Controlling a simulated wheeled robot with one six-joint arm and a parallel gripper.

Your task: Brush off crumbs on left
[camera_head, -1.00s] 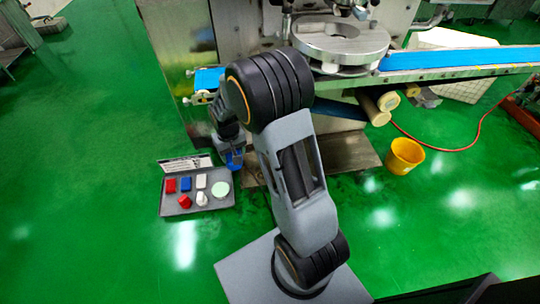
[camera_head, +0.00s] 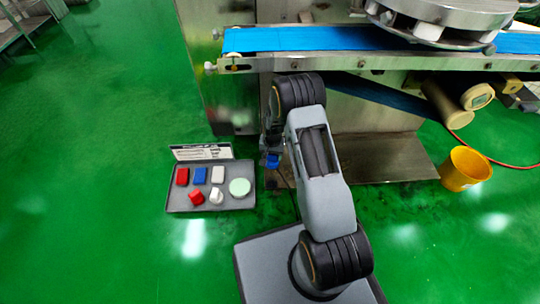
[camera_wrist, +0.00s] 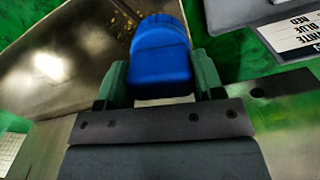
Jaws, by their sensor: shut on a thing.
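My gripper (camera_wrist: 160,82) is shut on a blue object (camera_wrist: 160,50) with a rounded top, held between two green fingers in the wrist view. In the head view the blue object (camera_head: 272,160) shows small beside my arm, below the conveyor and right of the tool tray. Its lower end is hidden, so I cannot tell whether it is a brush. The blue conveyor belt (camera_head: 290,39) runs across the machine's front, its left end clear of my arm. I cannot make out crumbs on it. Brownish specks (camera_wrist: 126,14) show near a metal surface in the wrist view.
A grey tray (camera_head: 210,207) on the green floor holds red, blue and white pieces and a pale green disc, with a label card (camera_head: 201,152) behind. A yellow bucket (camera_head: 465,168) stands right. A metal plate (camera_head: 385,158) lies under the machine. The left floor is open.

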